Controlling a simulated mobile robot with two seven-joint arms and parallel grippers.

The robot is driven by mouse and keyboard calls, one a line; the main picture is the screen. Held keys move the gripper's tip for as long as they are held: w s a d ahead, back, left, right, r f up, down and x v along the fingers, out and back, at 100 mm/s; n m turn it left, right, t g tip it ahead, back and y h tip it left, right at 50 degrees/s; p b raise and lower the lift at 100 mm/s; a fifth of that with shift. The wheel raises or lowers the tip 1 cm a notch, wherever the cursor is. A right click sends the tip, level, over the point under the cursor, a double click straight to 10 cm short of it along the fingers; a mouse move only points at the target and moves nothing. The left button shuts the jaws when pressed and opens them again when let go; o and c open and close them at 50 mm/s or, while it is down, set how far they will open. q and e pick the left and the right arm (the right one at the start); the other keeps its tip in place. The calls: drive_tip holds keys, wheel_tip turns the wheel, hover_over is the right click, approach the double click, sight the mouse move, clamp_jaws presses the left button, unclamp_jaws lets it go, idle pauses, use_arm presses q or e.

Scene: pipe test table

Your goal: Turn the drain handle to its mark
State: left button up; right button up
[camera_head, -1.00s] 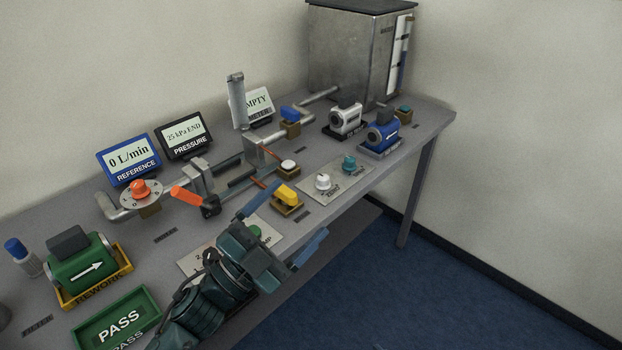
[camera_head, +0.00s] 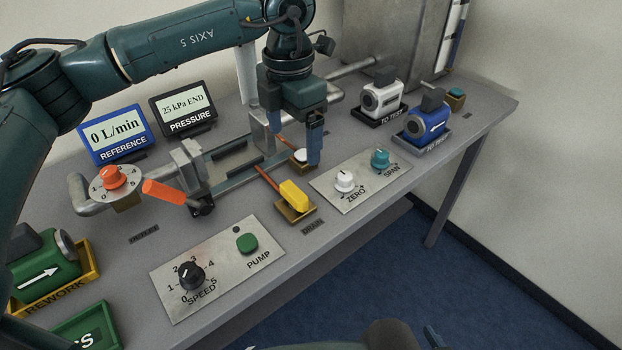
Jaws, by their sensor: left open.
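The drain handle is a yellow block (camera_head: 295,195) on a brass-coloured base, beside the DRAIN label (camera_head: 312,227) at the table's front. I cannot make out its mark. My left gripper (camera_head: 296,146) points down, behind and slightly above the handle in the picture, apart from it. Its blue fingers are open, with nothing gripped. A white round cap (camera_head: 300,156) shows between or just behind the fingertips; I cannot tell if they touch it. A dark part of my right arm shows at the bottom edge, and its jaws are not clear.
The zero and span panel (camera_head: 362,187) lies right of the handle, and the pump and speed panel (camera_head: 215,270) lies left. An orange lever (camera_head: 164,191) and metal clamp stand further left. Blue (camera_head: 427,123) and white (camera_head: 382,97) units sit at the back right.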

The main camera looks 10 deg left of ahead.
sight(294, 191)
use_arm(q)
wheel_tip(294, 191, down, 13)
drive_tip(key=shift+a+r+p, duration=0.1)
drive_tip(key=shift+a+p, duration=0.05)
drive_tip(key=shift+p, duration=0.5)
drive_tip(key=shift+c, duration=0.5)
drive_tip(key=c, duration=0.9)
